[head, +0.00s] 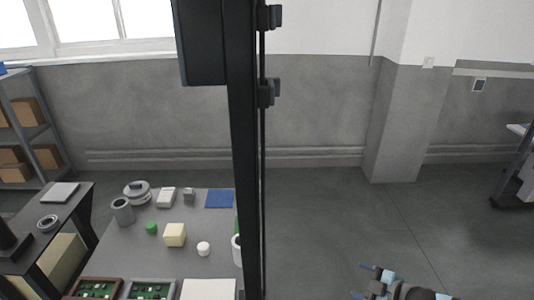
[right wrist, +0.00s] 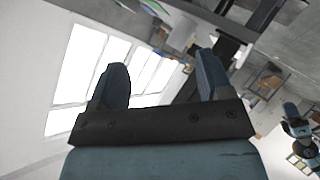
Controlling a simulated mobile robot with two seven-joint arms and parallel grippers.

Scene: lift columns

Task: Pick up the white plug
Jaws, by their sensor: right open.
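A small white, round piece, which looks like the white plug (head: 203,248), stands on the grey table (head: 130,250) in the head view, right of and below a cream block (head: 175,235). My right gripper (head: 362,281) is at the bottom of the head view, over the floor, well right of the table and apart from the plug. It is open and empty; its two blue fingers also show spread in the right wrist view (right wrist: 162,85). The plug cannot be made out in the right wrist view. My left gripper does not show in the head view.
The table also holds a green cylinder (head: 151,228), a grey cup (head: 122,211), a blue mat (head: 219,198) and trays with green boards (head: 150,290). A dark upright column (head: 245,150) hides the table's right edge. The floor on the right is clear.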

